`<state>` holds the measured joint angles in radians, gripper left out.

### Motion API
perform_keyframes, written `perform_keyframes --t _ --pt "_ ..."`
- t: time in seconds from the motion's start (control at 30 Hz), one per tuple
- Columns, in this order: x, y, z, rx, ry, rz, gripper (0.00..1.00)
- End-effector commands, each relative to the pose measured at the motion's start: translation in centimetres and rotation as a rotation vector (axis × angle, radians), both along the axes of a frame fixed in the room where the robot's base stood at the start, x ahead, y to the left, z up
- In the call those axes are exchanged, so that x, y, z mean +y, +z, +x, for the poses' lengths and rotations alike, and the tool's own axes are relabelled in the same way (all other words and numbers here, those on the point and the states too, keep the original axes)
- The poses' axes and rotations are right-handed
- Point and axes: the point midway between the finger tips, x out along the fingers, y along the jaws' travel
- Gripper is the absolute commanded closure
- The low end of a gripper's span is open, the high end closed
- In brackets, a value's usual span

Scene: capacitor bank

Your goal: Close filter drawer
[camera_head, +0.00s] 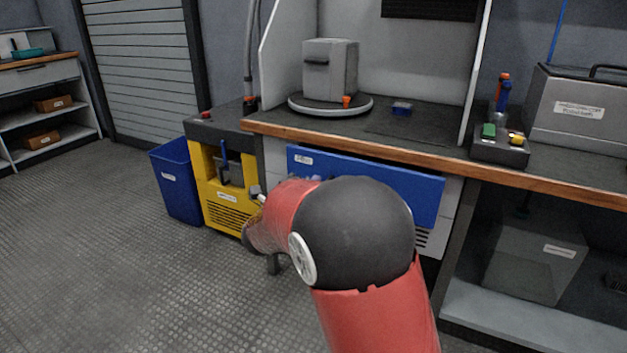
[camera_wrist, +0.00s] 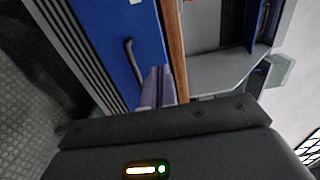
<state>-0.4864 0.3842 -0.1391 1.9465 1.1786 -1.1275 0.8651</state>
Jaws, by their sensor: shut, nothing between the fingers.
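The filter drawer has a wide blue front (camera_head: 420,197) with a small white label, below the bench's wooden edge. In the wrist view the blue front (camera_wrist: 105,35) carries a dark bar handle (camera_wrist: 132,62). My gripper (camera_wrist: 158,72) is shut and empty, its fingertips in front of the blue front, beside the handle and near the wooden edge. I cannot tell whether they touch the front. The head view does not clearly show the fingers.
The bench's wooden edge (camera_head: 400,150) runs above the drawer. A yellow cart (camera_head: 225,185) and a blue bin (camera_head: 177,182) stand to the left. A grey box on a round turntable (camera_head: 330,107) sits on the bench. The floor (camera_head: 120,260) at left is clear.

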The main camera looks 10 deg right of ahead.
Motion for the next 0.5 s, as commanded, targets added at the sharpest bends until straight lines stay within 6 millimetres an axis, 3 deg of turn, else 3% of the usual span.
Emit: perform_keyframes --t 0.5 --pt "-6.0 0.1 8.3 0.001 0.001 -0.003 1.00"
